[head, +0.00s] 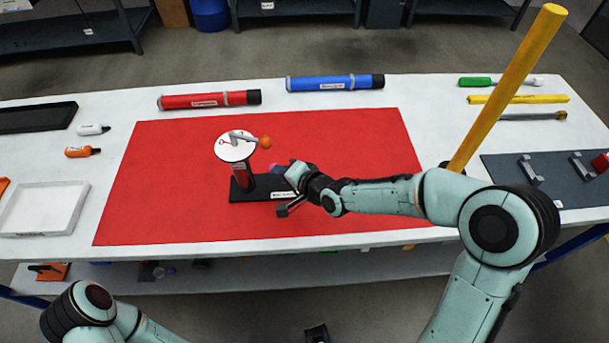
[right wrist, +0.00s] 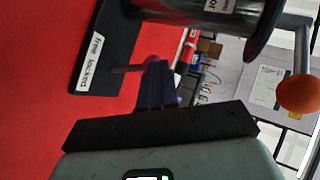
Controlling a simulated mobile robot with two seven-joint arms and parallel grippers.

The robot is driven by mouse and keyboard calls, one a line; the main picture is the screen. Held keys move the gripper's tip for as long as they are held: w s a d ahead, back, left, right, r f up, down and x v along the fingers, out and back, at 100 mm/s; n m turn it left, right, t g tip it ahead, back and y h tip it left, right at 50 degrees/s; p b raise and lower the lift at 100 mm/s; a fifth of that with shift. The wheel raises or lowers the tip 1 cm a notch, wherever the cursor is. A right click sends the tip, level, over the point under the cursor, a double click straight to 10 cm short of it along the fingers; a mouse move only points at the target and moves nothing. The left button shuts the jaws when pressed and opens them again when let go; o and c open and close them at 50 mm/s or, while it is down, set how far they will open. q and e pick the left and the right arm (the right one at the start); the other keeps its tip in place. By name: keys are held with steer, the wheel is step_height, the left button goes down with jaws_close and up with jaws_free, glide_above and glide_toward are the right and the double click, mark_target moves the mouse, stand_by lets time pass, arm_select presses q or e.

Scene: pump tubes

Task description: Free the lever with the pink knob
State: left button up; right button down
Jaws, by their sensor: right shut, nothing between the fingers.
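A pump stand with a dark base (head: 240,190) and a white round top (head: 235,147) stands on the red mat. A crank with an orange knob (head: 265,142) sits on top; the knob also shows in the right wrist view (right wrist: 298,93). A small pinkish knob (head: 275,168) shows right of the post, close to my right gripper (head: 288,174). In the right wrist view, the shut, empty fingers (right wrist: 157,75) are right beside a dark pinkish lever (right wrist: 135,67); contact is unclear. The label "free locked" (right wrist: 90,62) lies beyond. My left gripper is out of view.
A red tube (head: 200,101) and a blue tube (head: 325,84) lie at the table's back. A yellow post (head: 510,85) rises at the right, behind my right arm. A white tray (head: 45,207) sits at left. The red mat is mostly clear.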

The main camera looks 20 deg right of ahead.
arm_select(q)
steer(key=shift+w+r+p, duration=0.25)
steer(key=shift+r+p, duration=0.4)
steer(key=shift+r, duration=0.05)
arm_select(e)
steer(key=shift+r, duration=0.8)
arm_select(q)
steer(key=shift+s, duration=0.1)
